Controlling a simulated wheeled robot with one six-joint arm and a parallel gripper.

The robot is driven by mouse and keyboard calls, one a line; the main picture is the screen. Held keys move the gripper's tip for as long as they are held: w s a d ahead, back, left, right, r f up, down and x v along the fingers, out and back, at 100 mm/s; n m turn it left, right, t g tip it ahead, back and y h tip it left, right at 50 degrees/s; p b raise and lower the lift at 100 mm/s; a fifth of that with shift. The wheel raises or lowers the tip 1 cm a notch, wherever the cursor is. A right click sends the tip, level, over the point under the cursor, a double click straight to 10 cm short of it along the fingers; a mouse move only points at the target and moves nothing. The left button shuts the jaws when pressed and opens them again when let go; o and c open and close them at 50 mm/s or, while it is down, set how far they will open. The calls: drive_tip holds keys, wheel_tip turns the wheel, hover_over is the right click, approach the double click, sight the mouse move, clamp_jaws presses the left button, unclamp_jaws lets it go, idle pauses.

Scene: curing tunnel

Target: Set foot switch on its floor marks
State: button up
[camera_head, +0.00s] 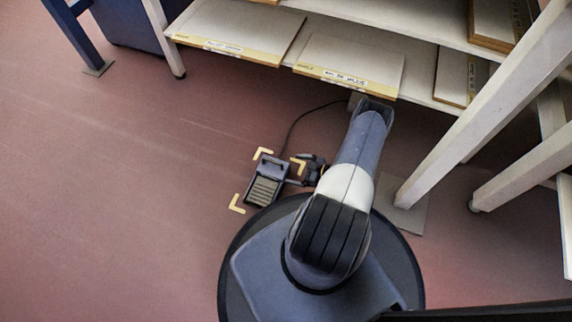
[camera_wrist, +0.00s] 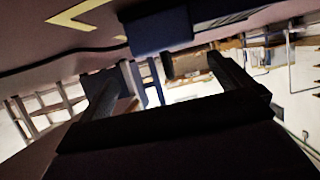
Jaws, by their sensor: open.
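The foot switch (camera_head: 264,188) is a blue-grey pedal with a ribbed dark tread and a raised bar at its far end. It lies on the floor among yellow corner marks: a far-left one (camera_head: 263,153), a far-right one (camera_head: 299,166) and a near-left one (camera_head: 237,204). Exact alignment is hard to judge, and no near-right mark shows. My gripper (camera_head: 294,182) is low, just right of the switch; contact cannot be told. In the wrist view, my gripper (camera_wrist: 165,80) has its fingers apart with nothing held. A blue body, probably the switch (camera_wrist: 162,32), shows beyond them, near a yellow mark (camera_wrist: 80,13).
A dark cable (camera_head: 297,122) curves from the switch toward the shelf. A white shelf rack (camera_head: 420,88) with labelled boards (camera_head: 348,67) stands behind, its slanting legs (camera_head: 480,115) to the right. The red floor (camera_head: 110,190) on the left is clear.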

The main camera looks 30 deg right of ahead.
drive_tip(key=shift+p+v, duration=0.3)
drive_tip(key=shift+v, duration=1.7)
